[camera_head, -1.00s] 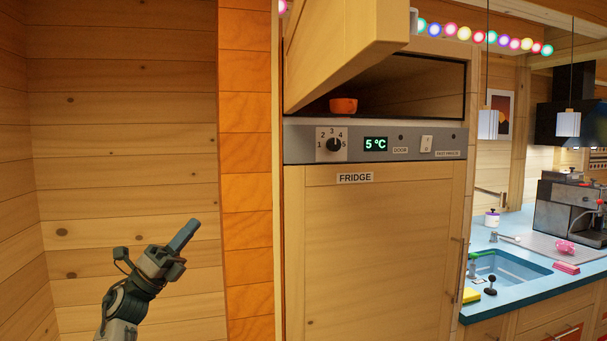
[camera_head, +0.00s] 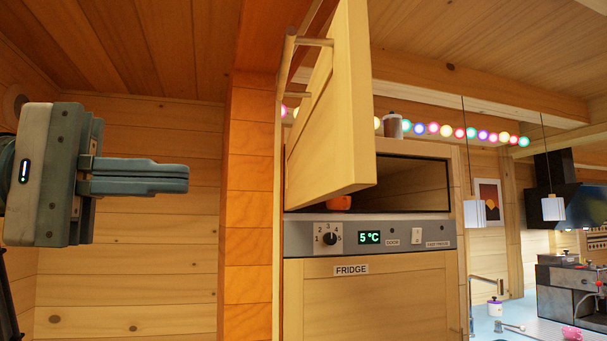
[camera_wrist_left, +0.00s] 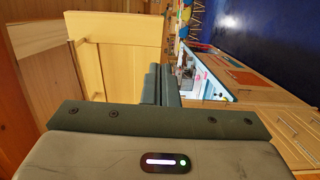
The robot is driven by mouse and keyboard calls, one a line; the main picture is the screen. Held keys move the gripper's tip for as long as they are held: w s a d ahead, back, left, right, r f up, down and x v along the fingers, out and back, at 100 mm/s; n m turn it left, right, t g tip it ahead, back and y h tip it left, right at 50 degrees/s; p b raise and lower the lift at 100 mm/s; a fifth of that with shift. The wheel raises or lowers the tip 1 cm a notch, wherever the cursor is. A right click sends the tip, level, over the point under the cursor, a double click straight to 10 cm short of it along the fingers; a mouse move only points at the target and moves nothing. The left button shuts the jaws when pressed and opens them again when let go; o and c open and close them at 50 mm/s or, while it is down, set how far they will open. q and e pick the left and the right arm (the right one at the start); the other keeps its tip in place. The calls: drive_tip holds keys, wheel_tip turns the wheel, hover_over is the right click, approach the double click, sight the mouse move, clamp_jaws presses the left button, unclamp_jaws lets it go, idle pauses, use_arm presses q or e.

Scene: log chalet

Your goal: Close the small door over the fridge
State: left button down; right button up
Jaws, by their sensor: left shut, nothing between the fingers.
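The small door (camera_head: 333,115) over the fridge (camera_head: 350,300) stands open, hinged on the left side and swung out toward me. Its bar handle (camera_head: 287,85) is on the outer face, which faces left. The door also shows in the left wrist view (camera_wrist_left: 122,60), ahead of the fingers and to their left. Behind it the compartment (camera_head: 415,185) is open, with an orange bowl (camera_head: 341,202) partly hidden inside. My left gripper (camera_head: 188,177) is shut and empty, left of the door and apart from it. My right gripper is not in view.
The sink counter (camera_head: 510,325) lies to the right. The space between my gripper and the door looks free.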

use_arm(q)
drive_tip(key=p, duration=0.5)
approach(342, 182)
drive_tip(key=d, duration=0.5)
drive_tip(key=shift+w+d+r, duration=0.15)
drive_tip(key=shift+w+d, duration=0.05)
drive_tip(key=shift+w, duration=0.2)
drive_tip(key=shift+w+d, duration=0.15)
drive_tip(key=shift+d, duration=0.5)
